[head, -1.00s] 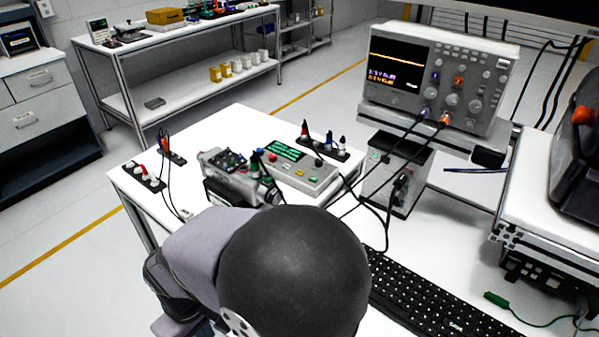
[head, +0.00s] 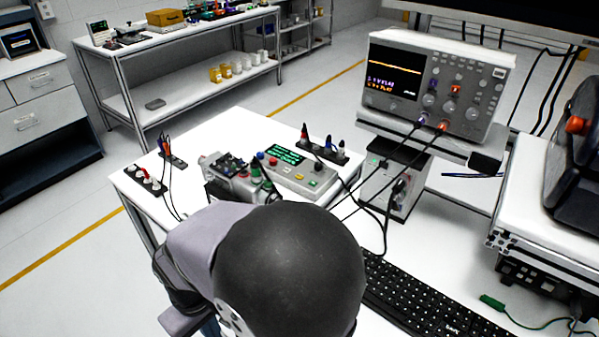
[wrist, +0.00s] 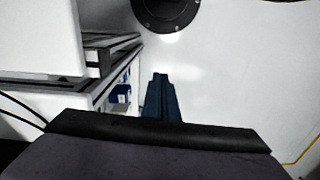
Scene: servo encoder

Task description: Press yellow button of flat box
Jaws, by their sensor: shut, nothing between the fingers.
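The flat box (head: 289,182) is a light grey case with a green-lit display, lying on the white table in the head view. Small coloured buttons sit on its top. The yellow button (head: 299,177) is tiny there, near the front edge, and hard to tell from the others. My arm's dark round joint fills the lower middle of the head view and hides my gripper. In the wrist view my gripper (wrist: 161,78) shows as dark blue fingers, shut and empty, over a pale surface. The flat box is not recognisable in the wrist view.
A grey device (head: 228,182) with cables stands just left of the flat box. Connector strips stand at the back right (head: 334,153) and left (head: 147,181) of the table (head: 212,135). An oscilloscope (head: 440,85) with hanging leads and a black keyboard (head: 425,300) are to the right.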

